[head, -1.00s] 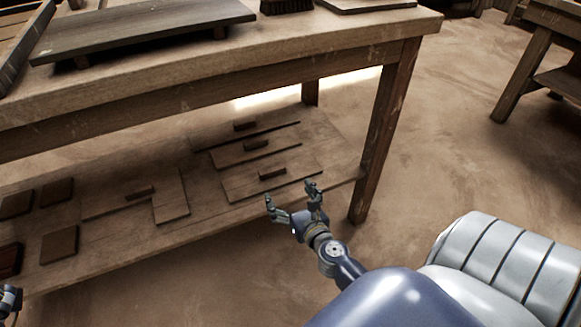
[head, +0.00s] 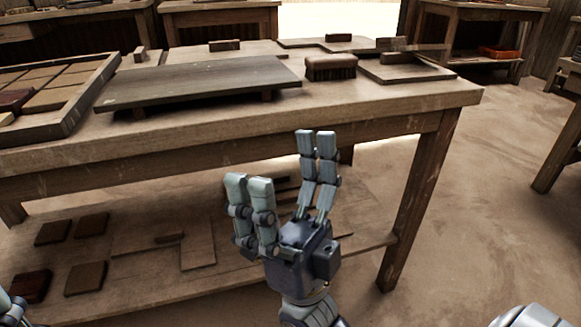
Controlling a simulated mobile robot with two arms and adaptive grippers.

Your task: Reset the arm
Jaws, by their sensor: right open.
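My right gripper (head: 283,178) is raised in front of the workbench's front edge, with its fingers pointing up and spread apart. It is open and nothing is between its fingers. It hides part of the lower shelf and its boards. Part of my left gripper (head: 10,308) shows at the bottom left corner, cut off by the picture edge, and its jaws cannot be made out. The workbench (head: 400,108) stands before me.
On the bench are a tile tray (head: 75,112), a raised dark board (head: 200,82), a brush (head: 331,68) and flat boards (head: 405,70). The lower shelf (head: 130,292) holds several tiles (head: 86,278) and boards. Open floor (head: 480,190) lies to the right, with other tables behind.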

